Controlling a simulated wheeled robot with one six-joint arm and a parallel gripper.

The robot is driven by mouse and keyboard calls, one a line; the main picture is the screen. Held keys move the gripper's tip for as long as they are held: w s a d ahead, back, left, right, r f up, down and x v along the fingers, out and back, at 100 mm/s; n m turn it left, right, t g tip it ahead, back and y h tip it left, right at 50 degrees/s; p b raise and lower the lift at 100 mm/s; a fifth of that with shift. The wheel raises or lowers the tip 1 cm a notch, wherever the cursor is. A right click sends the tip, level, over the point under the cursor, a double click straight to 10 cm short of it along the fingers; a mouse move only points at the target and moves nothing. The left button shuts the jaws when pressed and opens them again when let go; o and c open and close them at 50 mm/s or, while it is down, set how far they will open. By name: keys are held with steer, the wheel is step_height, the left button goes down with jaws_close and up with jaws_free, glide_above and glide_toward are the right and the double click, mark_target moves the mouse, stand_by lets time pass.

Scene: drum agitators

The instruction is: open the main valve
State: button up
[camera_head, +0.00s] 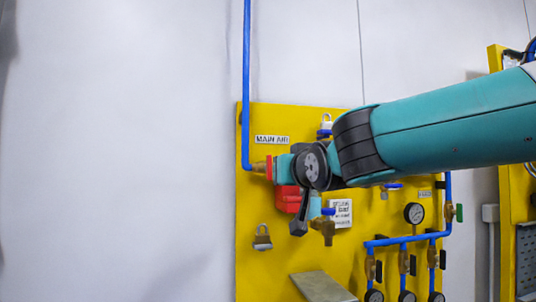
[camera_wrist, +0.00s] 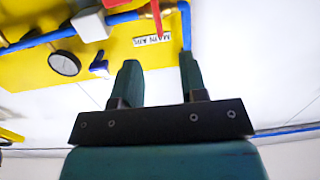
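The main valve's red handle (camera_head: 269,167) stands upright on the yellow panel, below the MAIN AIR label (camera_head: 271,140), crosswise to the short horizontal run where the blue pipe turns right. The wrist view also shows the red handle (camera_wrist: 156,14) at the top edge, crossing the blue pipe. My gripper (camera_wrist: 160,75) is open and empty, its two dark teal fingers apart, pointing toward the panel. The handle appears beyond the fingertips, roughly between them, with no contact visible.
A red block (camera_head: 288,198) sits below my wrist. Gauges, including one at right (camera_head: 414,212), and blue pipes fill the panel's right side. The wall (camera_head: 120,150) at left is bare.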

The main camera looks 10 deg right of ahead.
mark_target(270, 163)
steer(key=shift+t, duration=0.4)
steer(key=w+p, duration=0.2)
steer(key=w, duration=0.3)
steer(key=w+r+p, duration=0.1)
steer(key=w+p, duration=0.2)
steer(key=w, duration=0.3)
steer(key=w+r+p, duration=0.1)
steer(key=w+p, duration=0.2)
steer(key=w, duration=0.2)
steer(key=shift+w+d+r, duration=0.1)
steer(key=shift+w+d, duration=0.1)
steer(key=shift+w, duration=0.1)
steer(key=shift+w+p, duration=0.3)
steer(key=shift+w, duration=0.35)
jaws_close()
